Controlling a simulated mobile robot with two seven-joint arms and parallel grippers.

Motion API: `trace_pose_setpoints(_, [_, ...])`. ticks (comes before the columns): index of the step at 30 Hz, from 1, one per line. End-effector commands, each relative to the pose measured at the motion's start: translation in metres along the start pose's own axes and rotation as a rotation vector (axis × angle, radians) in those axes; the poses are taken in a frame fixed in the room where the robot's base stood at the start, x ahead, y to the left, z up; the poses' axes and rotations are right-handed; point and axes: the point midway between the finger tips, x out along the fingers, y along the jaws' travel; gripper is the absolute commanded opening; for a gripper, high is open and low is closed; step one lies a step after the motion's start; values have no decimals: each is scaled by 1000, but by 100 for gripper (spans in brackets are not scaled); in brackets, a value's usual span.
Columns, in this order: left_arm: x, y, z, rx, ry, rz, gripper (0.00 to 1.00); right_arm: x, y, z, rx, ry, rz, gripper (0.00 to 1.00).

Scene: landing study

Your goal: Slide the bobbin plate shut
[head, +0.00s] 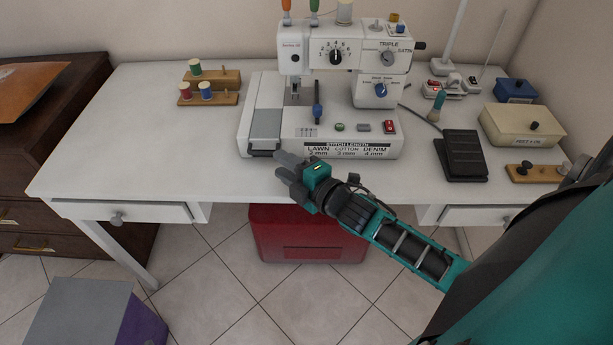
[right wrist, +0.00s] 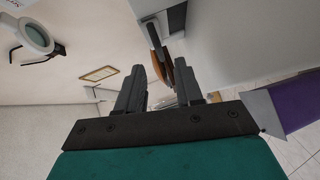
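The white sewing machine (head: 340,140) stands on the white table in the head view. The bobbin plate (head: 266,124) is a grey plate at the left end of its bed. A dark gap or edge shows at the plate's front end, by the bed's front left corner. My right gripper (head: 281,165) is just in front of that corner, over the table's front edge. Its two fingers are apart with nothing held between them, as the right wrist view also shows (right wrist: 158,92). Contact with the plate cannot be made out. My left gripper is not in view.
Spool holders (head: 208,98) stand left of the machine. A black pedal (head: 461,155) and cream box (head: 522,127) stand to its right. The table (head: 130,140) is clear at left. A red case (head: 305,235) is beneath it; a purple-sided box (head: 90,315) is on the floor.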

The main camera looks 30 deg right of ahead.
Motion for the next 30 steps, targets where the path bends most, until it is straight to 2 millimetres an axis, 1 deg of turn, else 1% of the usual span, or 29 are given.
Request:
trace_pose_setpoints(1, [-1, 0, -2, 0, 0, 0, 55, -12, 0, 0, 1, -1, -3, 36])
trace_pose_setpoints(6, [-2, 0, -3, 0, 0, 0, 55, -43, 0, 0, 2, -1, -3, 36])
trace_pose_setpoints(9, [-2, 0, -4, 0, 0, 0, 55, -56, 0, 0, 1, -2, -2, 36])
trace_pose_setpoints(12, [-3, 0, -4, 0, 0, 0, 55, -65, 0, 0, 1, -1, -1, 36])
trace_pose_setpoints(18, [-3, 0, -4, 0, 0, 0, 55, -72, 0, 0, 0, -1, 1, 36])
trace_pose_setpoints(30, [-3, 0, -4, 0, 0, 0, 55, -71, 0, 0, 0, -1, 0, 36])
